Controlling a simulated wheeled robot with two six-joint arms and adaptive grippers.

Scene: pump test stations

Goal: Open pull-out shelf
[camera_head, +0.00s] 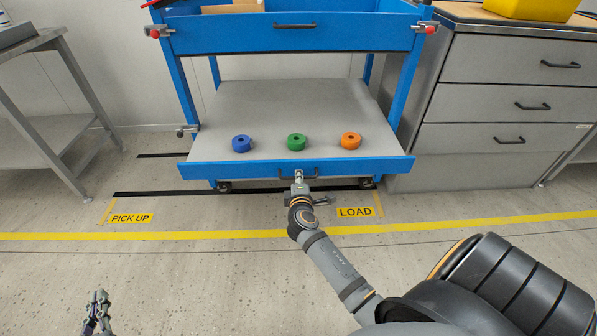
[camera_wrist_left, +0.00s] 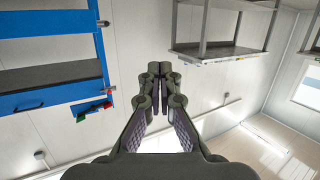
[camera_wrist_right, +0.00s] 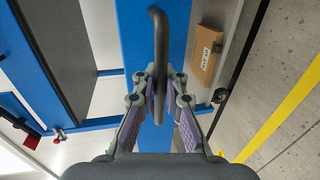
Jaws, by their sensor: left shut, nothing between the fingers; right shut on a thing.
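The pull-out shelf is the lower grey deck (camera_head: 255,105) of a blue cart, with a blue front panel (camera_head: 230,173). Its front stands out ahead of the cart's front posts. My right gripper (camera_head: 298,178) is shut on the dark shelf handle (camera_head: 312,175) at the panel's middle. In the right wrist view the handle (camera_wrist_right: 158,35) is a dark bar between the fingers (camera_wrist_right: 160,85). My left gripper (camera_head: 98,300) is low at the left, away from the cart; in the left wrist view its fingers (camera_wrist_left: 159,75) are together and empty.
A blue ring (camera_head: 241,144), a green ring (camera_head: 297,142) and an orange ring (camera_head: 351,140) sit on the shelf. An upper blue drawer (camera_head: 270,35) is above. Grey cabinets (camera_head: 490,105) stand right, a grey table (camera_head: 45,140) left. Floor before the cart is clear.

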